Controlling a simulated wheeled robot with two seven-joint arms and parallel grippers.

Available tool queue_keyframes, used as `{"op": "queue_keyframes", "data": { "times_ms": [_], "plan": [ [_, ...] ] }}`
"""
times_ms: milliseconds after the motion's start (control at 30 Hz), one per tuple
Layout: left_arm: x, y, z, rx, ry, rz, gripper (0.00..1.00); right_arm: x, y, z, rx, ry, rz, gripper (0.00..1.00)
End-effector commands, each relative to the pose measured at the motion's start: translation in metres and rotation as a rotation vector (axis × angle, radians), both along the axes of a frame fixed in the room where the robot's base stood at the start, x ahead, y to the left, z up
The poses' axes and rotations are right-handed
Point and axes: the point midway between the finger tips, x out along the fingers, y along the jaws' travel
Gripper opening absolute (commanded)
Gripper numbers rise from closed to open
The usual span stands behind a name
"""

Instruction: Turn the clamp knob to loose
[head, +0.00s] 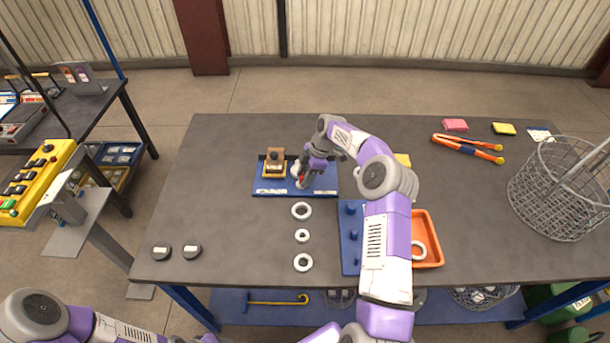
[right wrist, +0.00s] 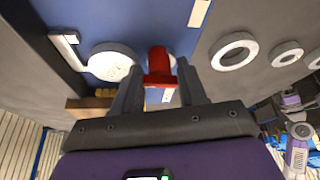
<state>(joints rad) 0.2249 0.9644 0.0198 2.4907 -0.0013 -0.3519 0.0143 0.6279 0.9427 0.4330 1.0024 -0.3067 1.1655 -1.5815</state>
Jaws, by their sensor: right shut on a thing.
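The clamp knob (right wrist: 158,62) is red, with a round stem and a crossbar, and stands on the blue board (head: 270,193). In the right wrist view it sits between the two fingers of my right gripper (right wrist: 160,82), which is shut on it. In the head view my right gripper (head: 300,179) reaches down to the board's right part and covers most of the knob; only a bit of red shows. A white disc (right wrist: 112,62) is beside the knob. My left gripper is out of view.
A wooden block with a yellow base (head: 274,162) stands on the board's left. Several pale rings (head: 301,211) lie in front. A blue peg board (head: 350,240) and orange tray (head: 430,257) are right, partly behind my arm. Orange-handled tool (head: 468,147) and wire basket (head: 560,190) lie farther right.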

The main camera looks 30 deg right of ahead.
Motion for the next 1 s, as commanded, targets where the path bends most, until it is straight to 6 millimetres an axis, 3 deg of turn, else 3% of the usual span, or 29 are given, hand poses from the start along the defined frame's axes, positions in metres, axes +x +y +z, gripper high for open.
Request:
{"op": "queue_keyframes", "data": {
  "times_ms": [367,400,467,1000],
  "plan": [
    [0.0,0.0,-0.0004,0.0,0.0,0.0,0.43,-0.0024,0.0035,-0.0058,0.006,0.012,0.01,0.11],
    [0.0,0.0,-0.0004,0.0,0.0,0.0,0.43,-0.0024,0.0037,-0.006,0.006,0.013,0.01,0.46],
    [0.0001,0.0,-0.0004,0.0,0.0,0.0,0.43,-0.0026,0.0037,-0.0061,0.007,0.013,0.009,0.52],
    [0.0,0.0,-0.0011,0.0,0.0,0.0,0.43,-0.0022,0.0037,-0.0059,0.005,0.011,-0.029,0.52]
  ]
}}
